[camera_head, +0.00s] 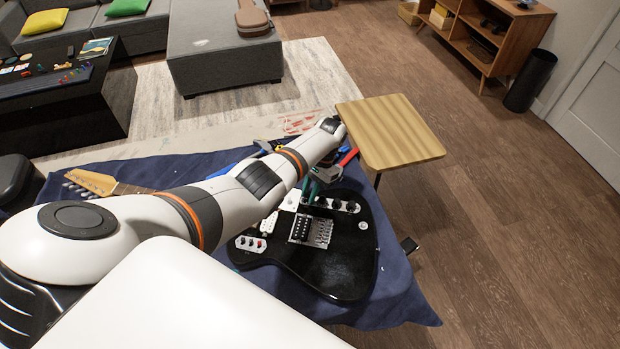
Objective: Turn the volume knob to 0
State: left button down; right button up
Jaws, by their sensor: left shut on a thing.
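The black guitar body (345,262) lies on the blue cloth, with a row of small dark control knobs (337,205) along its upper edge. Which knob is the volume knob cannot be read from here. My left arm reaches across from the left, and my left gripper (309,194) points down at the left end of the row. Its teal fingertips are shut on a knob there, which they mostly hide. The knob's markings and setting are not legible. My right gripper is not in view.
The blue cloth (398,290) hangs off the bench at the front right. Tools, one with a red handle (348,156), lie behind the guitar. A wooden-topped small table (390,132) stands close to the right. The guitar's headstock (92,181) shows at left. My arm covers much between.

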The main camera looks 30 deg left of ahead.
pick_arm(q)
jog(key=c, duration=1.3)
grip_release()
jog(key=shift+o, duration=0.2)
jog(key=shift+r, duration=0.1)
jog(key=p+v, duration=0.3)
jog(key=v, duration=0.8)
jog(key=shift+w+r, duration=0.15)
jog(key=shift+r, duration=0.25)
